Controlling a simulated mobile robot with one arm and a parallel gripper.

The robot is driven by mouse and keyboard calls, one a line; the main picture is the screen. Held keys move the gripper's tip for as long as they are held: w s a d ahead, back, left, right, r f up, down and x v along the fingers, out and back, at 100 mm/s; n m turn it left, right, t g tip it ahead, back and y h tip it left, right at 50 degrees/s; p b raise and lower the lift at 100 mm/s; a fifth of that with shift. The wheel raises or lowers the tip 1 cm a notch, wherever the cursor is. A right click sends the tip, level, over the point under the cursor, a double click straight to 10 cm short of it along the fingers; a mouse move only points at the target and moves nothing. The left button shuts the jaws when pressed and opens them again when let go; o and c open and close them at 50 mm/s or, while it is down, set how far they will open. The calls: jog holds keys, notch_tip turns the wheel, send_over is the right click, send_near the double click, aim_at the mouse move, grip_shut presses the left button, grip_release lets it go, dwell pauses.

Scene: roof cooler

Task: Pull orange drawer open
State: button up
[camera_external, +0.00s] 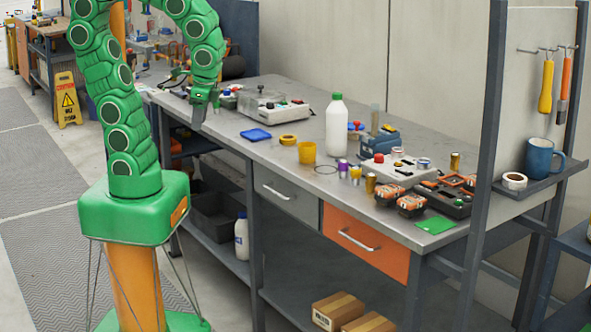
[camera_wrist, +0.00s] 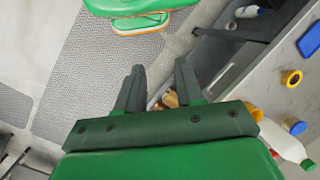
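The orange drawer (camera_external: 366,244) is set under the right part of the grey workbench top and looks shut. Its silver bar handle (camera_external: 358,241) runs across its front. My gripper (camera_external: 204,104) hangs over the left part of the bench's front edge, well left of the orange drawer. In the wrist view my gripper (camera_wrist: 160,82) points down with its two dark fingers apart and nothing between them. I cannot make out the orange drawer in the wrist view.
A grey drawer (camera_external: 286,194) sits left of the orange one. A green card (camera_external: 436,225) lies above the orange drawer. Cardboard boxes (camera_external: 340,308) lie below it.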

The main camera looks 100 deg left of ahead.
jog(key=w+a+f+n+g+y, duration=0.1)
jog(key=w+a+y, duration=0.25)
jog(key=w, duration=0.35)
jog(key=w+a+f+g+y, duration=0.1)
jog(key=w+a+f+y, duration=0.2)
jog(key=w, duration=0.4)
jog(key=w+f+t+y, duration=0.1)
jog(key=w+f+y, duration=0.25)
jog(key=w, duration=0.85)
jog(key=w+d+f+m+t+y, duration=0.4)
jog(key=w+d+f, duration=0.3)
jog(key=w+f, duration=0.35)
jog(key=w+d+f+m+t, duration=0.35)
jog(key=d+f+t, duration=0.25)
jog(key=d+f, duration=0.6)
jog(key=f+x, duration=0.1)
jog(key=x, duration=0.7)
jog(key=shift+w+a+f+h, duration=0.2)
jog(key=shift+w+f+h, duration=0.05)
jog(key=shift+w+h, duration=0.15)
jog(key=shift+s, duration=0.1)
grip_shut()
